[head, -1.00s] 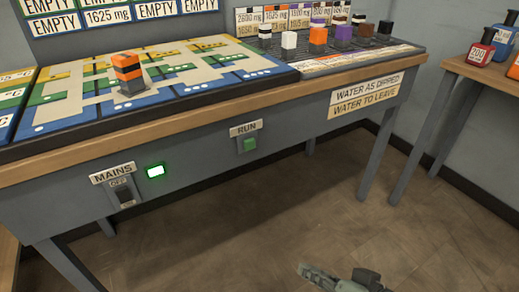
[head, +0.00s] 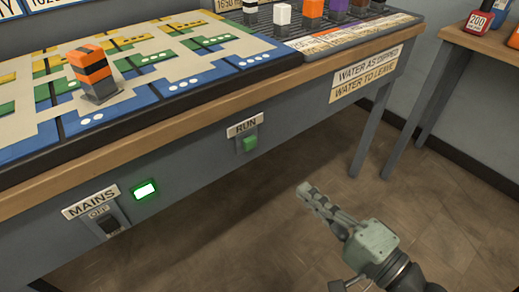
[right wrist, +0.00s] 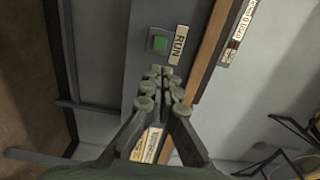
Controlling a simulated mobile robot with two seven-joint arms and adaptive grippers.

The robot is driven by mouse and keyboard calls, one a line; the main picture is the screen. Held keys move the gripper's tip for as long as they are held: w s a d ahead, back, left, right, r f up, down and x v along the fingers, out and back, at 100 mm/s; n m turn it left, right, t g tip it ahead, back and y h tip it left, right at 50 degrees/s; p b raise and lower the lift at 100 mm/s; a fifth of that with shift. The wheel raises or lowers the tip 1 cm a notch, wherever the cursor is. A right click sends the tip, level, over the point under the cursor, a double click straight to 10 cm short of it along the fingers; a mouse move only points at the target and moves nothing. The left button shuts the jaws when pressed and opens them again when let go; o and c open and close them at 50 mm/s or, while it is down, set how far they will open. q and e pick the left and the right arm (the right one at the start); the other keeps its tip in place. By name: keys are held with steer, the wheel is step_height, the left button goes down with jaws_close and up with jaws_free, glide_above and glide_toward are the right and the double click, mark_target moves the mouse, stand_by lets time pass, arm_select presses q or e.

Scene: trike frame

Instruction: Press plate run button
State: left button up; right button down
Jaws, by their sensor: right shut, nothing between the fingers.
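The green run button (head: 250,142) sits on the front panel of the table, under a RUN label (head: 243,126). In the right wrist view the button (right wrist: 160,43) shows just beyond my fingertips, with its label beside it. My right gripper (head: 306,190) is shut and empty. In the head view it is to the right of and below the button, apart from it. In the right wrist view its closed fingertips (right wrist: 157,72) point towards the button. My left gripper is out of view.
A MAINS switch (head: 109,224) and a lit green lamp (head: 145,189) are on the same panel at left. An orange and black striped block stack (head: 91,68) stands on the patterned plate. The wooden table edge (head: 190,125) overhangs the panel. Open floor lies in front.

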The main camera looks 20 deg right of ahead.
arm_select(q)
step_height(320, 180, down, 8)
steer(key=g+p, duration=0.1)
steer(key=p, duration=0.2)
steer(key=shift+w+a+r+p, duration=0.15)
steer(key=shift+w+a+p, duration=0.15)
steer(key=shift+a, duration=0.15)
arm_select(e)
glide_toward(252, 143)
steer(key=x, duration=0.7)
steer(key=shift+f, duration=0.25)
steer(key=shift+w+r+p, duration=0.2)
steer(key=shift+w+p, duration=0.05)
steer(key=shift+p, duration=0.05)
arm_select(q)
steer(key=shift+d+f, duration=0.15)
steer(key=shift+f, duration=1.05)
arm_select(e)
steer(key=shift+w+a, duration=0.15)
steer(key=shift+w, duration=0.35)
